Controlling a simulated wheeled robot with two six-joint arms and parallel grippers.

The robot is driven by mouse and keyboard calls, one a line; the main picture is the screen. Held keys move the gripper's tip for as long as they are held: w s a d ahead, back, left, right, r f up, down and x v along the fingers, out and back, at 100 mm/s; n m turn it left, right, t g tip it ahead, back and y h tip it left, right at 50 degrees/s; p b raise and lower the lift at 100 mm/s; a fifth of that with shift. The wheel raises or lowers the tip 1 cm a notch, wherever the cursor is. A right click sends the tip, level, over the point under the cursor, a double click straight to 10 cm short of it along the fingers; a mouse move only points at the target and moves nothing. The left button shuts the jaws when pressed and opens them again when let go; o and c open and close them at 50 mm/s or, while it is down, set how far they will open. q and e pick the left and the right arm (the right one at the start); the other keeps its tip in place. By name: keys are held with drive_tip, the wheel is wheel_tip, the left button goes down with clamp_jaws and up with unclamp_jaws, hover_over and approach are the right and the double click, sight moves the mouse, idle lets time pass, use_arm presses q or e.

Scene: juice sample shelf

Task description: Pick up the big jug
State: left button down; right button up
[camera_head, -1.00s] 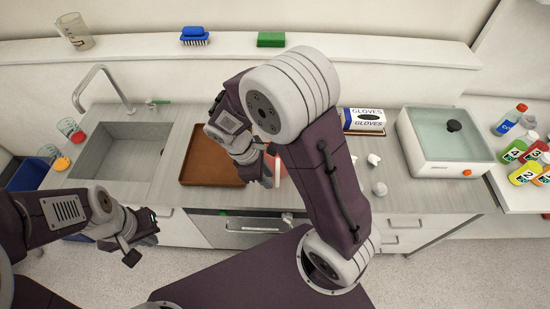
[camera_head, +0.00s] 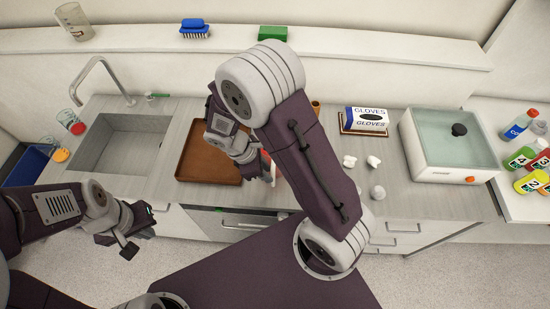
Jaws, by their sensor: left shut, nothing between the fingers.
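A clear jug (camera_head: 75,22) with faint markings stands at the left end of the high back shelf, looking tilted in this view; I take it for the big jug. My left gripper (camera_head: 138,236) is shut and empty, low in front of the counter below the sink, well away from the jug. My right gripper (camera_head: 268,172) is over the counter beside the brown tray, partly hidden by my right arm. A red thing (camera_head: 278,183) shows just beside it, mostly hidden; I cannot tell whether they touch.
The shelf (camera_head: 130,42) also holds a blue brush (camera_head: 194,30) and a green sponge (camera_head: 273,33). On the counter are a sink (camera_head: 122,145), brown tray (camera_head: 200,165), glove box (camera_head: 366,119) and water bath (camera_head: 455,170). Several bottles (camera_head: 526,158) stand at the right.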

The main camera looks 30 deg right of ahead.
drive_tip(key=x, duration=0.4)
drive_tip(key=shift+s+a+f, duration=0.1)
drive_tip(key=shift+s+f, duration=0.1)
drive_tip(key=shift+f, duration=0.05)
drive_tip(key=shift+c, duration=0.2)
clamp_jaws()
drive_tip(key=shift+w, duration=0.1)
idle(0.8)
